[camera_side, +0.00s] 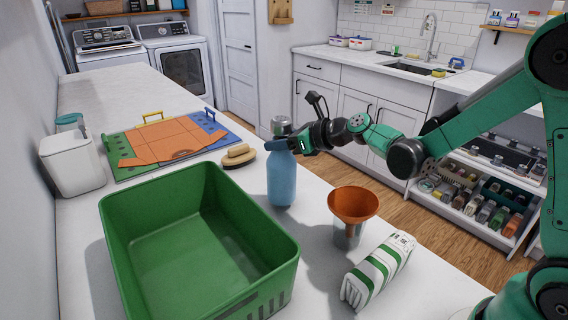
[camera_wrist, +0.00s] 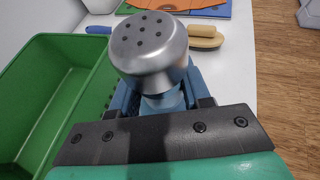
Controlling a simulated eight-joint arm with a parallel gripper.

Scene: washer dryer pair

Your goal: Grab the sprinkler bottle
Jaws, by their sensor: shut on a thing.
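The sprinkler bottle (camera_side: 281,180) has a blue body and a grey metal cap, and it stands upright on the white counter in the side view. In the wrist view its metal cap with small holes (camera_wrist: 150,45) fills the upper middle. My gripper (camera_side: 281,144) reaches in from the right and is shut on the bottle just below the cap. In the wrist view the blue fingers (camera_wrist: 160,98) lie on both sides of the neck, and the cap hides part of them. The bottle's lower body is hidden in the wrist view.
A green bin (camera_side: 270,262) stands just left of the bottle. An orange funnel on a clear jar (camera_side: 350,234) and a green-striped white pack (camera_side: 380,268) lie to the right. A brush (camera_side: 238,156) and a folding board (camera_side: 128,165) are behind. A white canister (camera_side: 73,165) stands far left.

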